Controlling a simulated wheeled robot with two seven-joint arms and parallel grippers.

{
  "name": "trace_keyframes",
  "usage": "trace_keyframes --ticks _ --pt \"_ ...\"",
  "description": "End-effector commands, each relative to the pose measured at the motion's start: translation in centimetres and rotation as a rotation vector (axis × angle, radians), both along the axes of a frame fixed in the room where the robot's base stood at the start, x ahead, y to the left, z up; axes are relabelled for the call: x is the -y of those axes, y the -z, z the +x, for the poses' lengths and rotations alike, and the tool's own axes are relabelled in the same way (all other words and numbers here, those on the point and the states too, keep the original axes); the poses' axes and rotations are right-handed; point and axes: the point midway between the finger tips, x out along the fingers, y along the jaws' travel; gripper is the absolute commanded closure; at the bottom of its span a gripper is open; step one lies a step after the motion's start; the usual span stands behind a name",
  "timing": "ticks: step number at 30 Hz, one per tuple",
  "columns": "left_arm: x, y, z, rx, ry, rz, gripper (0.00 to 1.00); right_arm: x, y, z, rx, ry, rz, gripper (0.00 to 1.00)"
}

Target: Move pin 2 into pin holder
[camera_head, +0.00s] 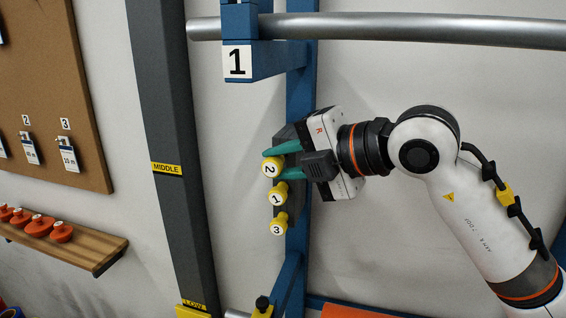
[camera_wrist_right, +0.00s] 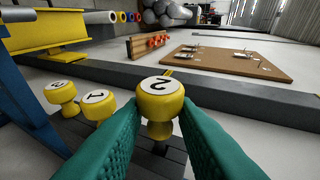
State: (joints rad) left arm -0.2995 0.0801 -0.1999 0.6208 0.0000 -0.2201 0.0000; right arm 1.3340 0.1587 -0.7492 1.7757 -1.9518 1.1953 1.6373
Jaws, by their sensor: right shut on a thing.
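Pin 2 (camera_head: 271,168) is a yellow knob marked 2, at the top of a dark holder (camera_head: 294,208) on the blue upright. Pins 1 (camera_head: 277,197) and 3 (camera_head: 278,227) sit below it in the same holder. My right gripper (camera_head: 283,162) has its green fingers closed around pin 2. In the right wrist view pin 2 (camera_wrist_right: 160,100) stands between the two fingers (camera_wrist_right: 160,128), over the dark holder. Its lower end is partly hidden, so I cannot tell how deep it sits. My left gripper is not in view.
A blue bracket marked 1 (camera_head: 238,62) and a grey pipe (camera_head: 400,30) are above the gripper. A dark post (camera_head: 172,130) with MIDDLE and LOW labels stands to the left. A wooden shelf (camera_head: 70,246) with orange knobs and a tag board (camera_head: 50,90) are farther left.

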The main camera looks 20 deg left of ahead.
Motion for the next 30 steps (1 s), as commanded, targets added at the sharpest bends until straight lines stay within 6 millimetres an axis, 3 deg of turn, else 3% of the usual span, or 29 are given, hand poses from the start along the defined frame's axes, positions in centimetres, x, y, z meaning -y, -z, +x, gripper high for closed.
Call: trace_keyframes --ticks 24,25,29,30 --pt "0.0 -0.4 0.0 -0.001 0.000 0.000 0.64 0.1 -0.1 2.5 0.000 0.000 0.000 1.00" --pt "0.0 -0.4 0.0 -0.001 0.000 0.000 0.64 0.1 0.0 2.5 0.001 0.000 0.001 0.71" --pt "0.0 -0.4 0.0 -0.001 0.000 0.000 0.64 0.1 0.0 2.4 0.001 0.000 0.000 0.50" --pt "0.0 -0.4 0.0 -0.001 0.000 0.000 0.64 0.1 0.0 2.4 0.001 0.000 0.000 0.49"
